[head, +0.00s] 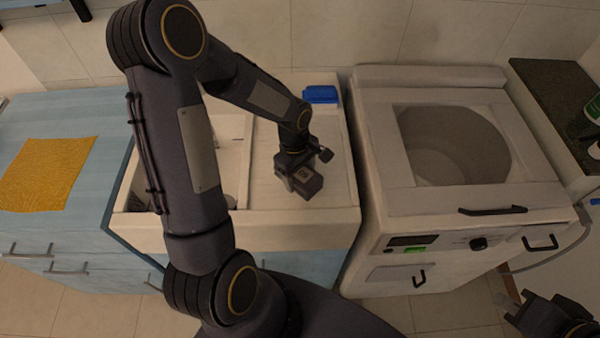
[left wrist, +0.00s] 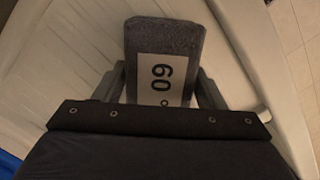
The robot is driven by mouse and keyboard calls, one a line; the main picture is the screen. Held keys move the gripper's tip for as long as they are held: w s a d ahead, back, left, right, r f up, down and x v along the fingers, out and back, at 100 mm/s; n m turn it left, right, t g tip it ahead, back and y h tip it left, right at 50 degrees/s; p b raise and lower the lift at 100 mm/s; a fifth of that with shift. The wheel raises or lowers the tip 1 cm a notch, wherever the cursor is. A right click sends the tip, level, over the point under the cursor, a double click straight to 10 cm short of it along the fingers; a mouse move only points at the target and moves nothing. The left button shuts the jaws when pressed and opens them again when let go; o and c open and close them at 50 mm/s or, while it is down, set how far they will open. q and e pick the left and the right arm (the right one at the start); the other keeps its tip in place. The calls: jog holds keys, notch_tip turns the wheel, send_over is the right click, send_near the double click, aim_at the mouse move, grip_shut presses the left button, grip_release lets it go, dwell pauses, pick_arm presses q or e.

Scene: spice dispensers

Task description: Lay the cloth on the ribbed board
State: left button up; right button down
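A yellow cloth (head: 47,174) lies flat on the blue counter at the far left of the head view. The pale ribbed board (head: 262,190) is the drainboard right of the sink basin; its ridges also show in the left wrist view (left wrist: 70,60). My left gripper (head: 303,172) is over this board, pointing down. Its fingers sit against both sides of a dark grey block (head: 308,186) with a white label reading 60, also large in the left wrist view (left wrist: 165,38). I cannot tell whether the block touches the board. My right gripper (head: 517,303) is at the lower right, its opening unclear.
The sink basin (head: 232,150) lies partly behind my left arm. A blue sponge-like item (head: 321,94) lies at the board's back edge. A white top-loading washer (head: 375,150) stands right of the sink, and a dark counter (head: 555,95) beyond it. The blue counter (head: 95,160) has bare room around the cloth.

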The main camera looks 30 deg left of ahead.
pick_arm(q)
jog(key=shift+o, duration=1.4)
jog(key=shift+r, duration=0.15)
notch_tip(320, 180, up, 12)
jog(key=a, duration=0.1)
jog(key=s+d+r+m+t+h, duration=0.1)
jog(key=s+d+r+m+t, duration=0.1)
jog(key=s+m, duration=0.4)
jog(key=s+d+r+m+t+h, duration=0.1)
jog(key=s+d+r+m+t, duration=0.1)
jog(key=s+r+m+t, duration=0.2)
jog(key=shift+s+d+r+m, duration=0.35)
jog(key=shift+s+m, duration=1.45)
jog(key=shift+s, duration=1.45)
jog(key=shift+r, duration=0.1)
jog(key=shift+c, duration=0.2)
